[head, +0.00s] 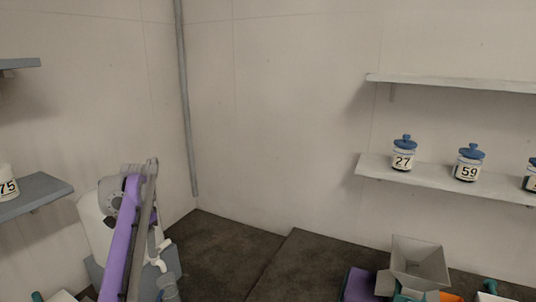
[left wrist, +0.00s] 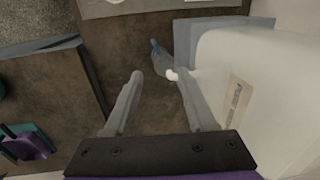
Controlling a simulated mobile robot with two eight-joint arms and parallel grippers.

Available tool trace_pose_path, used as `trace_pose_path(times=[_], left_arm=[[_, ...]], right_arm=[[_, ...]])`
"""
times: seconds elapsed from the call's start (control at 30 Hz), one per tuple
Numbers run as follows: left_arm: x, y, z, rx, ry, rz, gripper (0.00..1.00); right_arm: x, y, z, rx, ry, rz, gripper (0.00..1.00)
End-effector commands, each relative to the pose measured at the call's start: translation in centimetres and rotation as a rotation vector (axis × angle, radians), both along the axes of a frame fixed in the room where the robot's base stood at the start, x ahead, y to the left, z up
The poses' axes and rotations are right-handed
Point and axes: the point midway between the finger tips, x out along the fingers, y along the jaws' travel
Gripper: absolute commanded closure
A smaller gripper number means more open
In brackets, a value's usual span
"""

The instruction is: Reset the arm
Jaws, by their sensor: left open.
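My left gripper (left wrist: 160,74) is open in the left wrist view, with two pale grey fingers apart and nothing held between them. My left arm (head: 119,245), purple and grey, rises at the lower left of the head view. It stands in front of a white machine (head: 92,218) and hides part of it. In the left wrist view a large white body (left wrist: 245,85) stands close to the right finger. My right gripper is in neither view.
Blue-lidded jars numbered 27 (head: 403,157) and 59 (head: 468,165) stand on the right lower shelf (head: 430,181). A jar marked 75 (head: 8,184) stands on the left shelf (head: 40,191). A grey hopper-like box (head: 418,262) is at the lower right. The dark brown worktop (head: 225,248) is bare in the middle.

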Motion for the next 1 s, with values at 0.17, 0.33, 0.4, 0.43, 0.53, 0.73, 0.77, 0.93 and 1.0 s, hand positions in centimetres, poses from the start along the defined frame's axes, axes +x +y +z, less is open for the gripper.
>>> trace_pose_path(times=[0.17, 0.33, 0.4, 0.43, 0.53, 0.73, 0.77, 0.93, 1.0], left_arm=[[-1.8, -2.3, 1.0, -0.009, -0.052, 0.033, 0.44], [-4.5, -4.8, 1.5, -0.026, -0.114, 0.078, 0.44], [-6.2, -6.1, 1.4, -0.035, -0.143, 0.101, 0.44], [-7.0, -6.6, 1.3, -0.041, -0.158, 0.111, 0.44], [-10.2, -8.6, 0.5, -0.061, -0.207, 0.148, 0.44], [-17.6, -12.2, -2.9, -0.116, -0.305, 0.227, 0.44], [-18.8, -12.7, -3.6, -0.125, -0.319, 0.237, 0.44], [-25.5, -15.0, -8.4, -0.182, -0.394, 0.305, 0.44], [-27.9, -15.7, -10.5, -0.206, -0.419, 0.329, 0.44]], right_arm=[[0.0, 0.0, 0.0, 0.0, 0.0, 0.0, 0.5], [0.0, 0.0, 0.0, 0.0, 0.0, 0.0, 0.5], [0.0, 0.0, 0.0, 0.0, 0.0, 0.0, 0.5], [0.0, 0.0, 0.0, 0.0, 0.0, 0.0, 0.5], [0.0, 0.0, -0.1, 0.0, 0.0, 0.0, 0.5], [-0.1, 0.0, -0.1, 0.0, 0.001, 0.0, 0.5], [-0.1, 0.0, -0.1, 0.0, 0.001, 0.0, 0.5], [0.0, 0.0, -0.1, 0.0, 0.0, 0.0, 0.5], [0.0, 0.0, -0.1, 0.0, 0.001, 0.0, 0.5]])
